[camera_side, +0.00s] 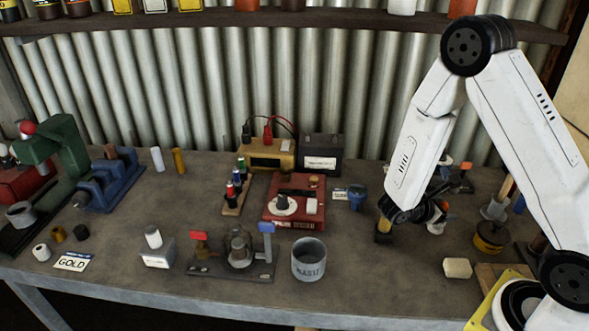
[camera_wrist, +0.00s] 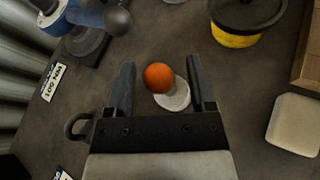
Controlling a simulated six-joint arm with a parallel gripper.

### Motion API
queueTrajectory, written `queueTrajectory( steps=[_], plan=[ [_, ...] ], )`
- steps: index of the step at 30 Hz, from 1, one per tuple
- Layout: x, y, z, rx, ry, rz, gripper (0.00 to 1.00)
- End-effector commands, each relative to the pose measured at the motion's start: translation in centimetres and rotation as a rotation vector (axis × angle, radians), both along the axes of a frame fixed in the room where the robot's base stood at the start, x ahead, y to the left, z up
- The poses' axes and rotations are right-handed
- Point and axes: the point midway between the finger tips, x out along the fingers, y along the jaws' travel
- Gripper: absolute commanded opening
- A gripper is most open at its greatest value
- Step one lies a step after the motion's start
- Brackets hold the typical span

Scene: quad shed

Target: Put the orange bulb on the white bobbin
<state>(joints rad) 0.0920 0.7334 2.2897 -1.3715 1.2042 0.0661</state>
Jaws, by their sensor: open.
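The orange bulb (camera_wrist: 158,77) is a small round ball between my open fingers in the wrist view. Below it a white round piece (camera_wrist: 177,96) shows; I cannot tell whether this is the bulb's own base. In the side view the bulb (camera_side: 444,205) is partly hidden behind my gripper (camera_side: 408,214), above a white piece. My gripper is open around the bulb, with gaps on both sides. A short white hollow cylinder, possibly the white bobbin (camera_side: 41,252), lies at the bench's far left near the GOLD card.
A yellow-black tin (camera_wrist: 245,22) and a pale block (camera_wrist: 294,124) lie right of the bulb. The red box (camera_side: 295,205), grey pot (camera_side: 309,260) and clamp fixture (camera_side: 235,262) stand between bulb and far left.

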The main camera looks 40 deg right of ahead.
Motion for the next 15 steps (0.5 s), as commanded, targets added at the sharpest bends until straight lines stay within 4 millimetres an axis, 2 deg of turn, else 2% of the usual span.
queueTrajectory(
  steps=[8, 15],
  plan=[
    [0.2, 0.6, 0.5, -0.001, 0.000, 0.003, 0.70],
    [0.8, 2.8, 1.5, 0.000, -0.002, 0.004, 0.70]
  ],
)
